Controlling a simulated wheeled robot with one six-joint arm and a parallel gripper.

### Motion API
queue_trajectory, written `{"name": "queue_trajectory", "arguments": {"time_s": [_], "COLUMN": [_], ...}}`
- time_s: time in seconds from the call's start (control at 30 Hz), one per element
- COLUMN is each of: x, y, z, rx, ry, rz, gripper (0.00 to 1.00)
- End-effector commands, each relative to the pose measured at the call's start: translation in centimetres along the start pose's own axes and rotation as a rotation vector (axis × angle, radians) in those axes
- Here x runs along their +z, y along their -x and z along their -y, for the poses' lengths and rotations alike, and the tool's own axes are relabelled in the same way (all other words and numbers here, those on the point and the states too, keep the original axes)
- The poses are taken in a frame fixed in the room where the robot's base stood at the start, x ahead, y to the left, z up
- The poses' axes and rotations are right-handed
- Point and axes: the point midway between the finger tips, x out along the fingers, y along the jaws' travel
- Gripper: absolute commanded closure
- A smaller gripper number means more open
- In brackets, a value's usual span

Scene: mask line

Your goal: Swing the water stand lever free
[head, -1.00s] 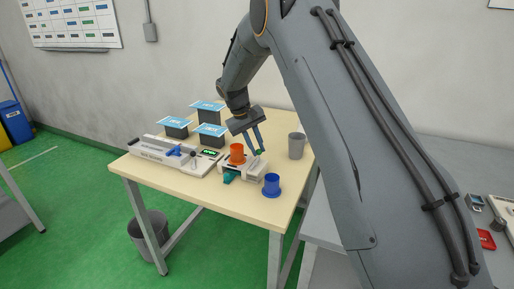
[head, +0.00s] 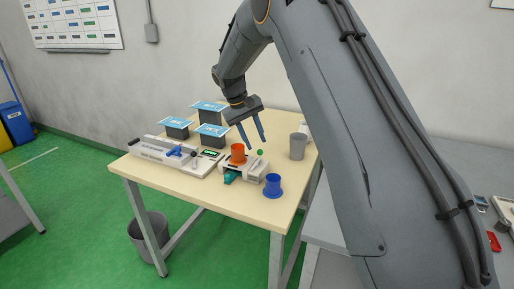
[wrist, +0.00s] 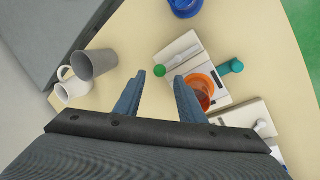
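The white stand (head: 256,172) sits at the front right of the wooden table and holds an orange cup (head: 238,153). A lever with a green ball knob (head: 260,152) is at its back; the knob also shows in the wrist view (wrist: 160,71). A teal part (wrist: 230,67) sticks out of the stand's other side. My gripper (head: 255,143) is above the stand's back edge, its two blue-grey fingers apart and empty. In the wrist view the knob appears between the fingertips, seemingly below them. Whether a finger touches it cannot be told.
A blue cup (head: 272,186) stands in front of the stand and a grey cup (head: 297,146) to its right. A white mug (wrist: 72,88) is beside the grey cup. A long white device (head: 160,150) and several black boxes with blue-white packs lie left.

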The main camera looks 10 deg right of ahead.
Motion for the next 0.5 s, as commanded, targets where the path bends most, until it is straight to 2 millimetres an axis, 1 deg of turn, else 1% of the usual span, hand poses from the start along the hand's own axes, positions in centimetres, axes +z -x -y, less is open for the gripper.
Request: {"name": "queue_trajectory", "arguments": {"time_s": [0.03, 0.2, 0.33, 0.5], "x": [-0.1, -0.1, 0.0, 0.0], "y": [0.9, 3.0, 3.8, 4.0], "z": [0.1, 0.0, 0.0, 0.0], "rx": [0.0, 0.001, 0.001, 0.001], "ry": [0.0, 0.001, 0.001, 0.001], "rz": [-0.004, -0.002, 0.0, 0.001], "gripper": [0.64, 0.64, 0.64, 0.64]}}
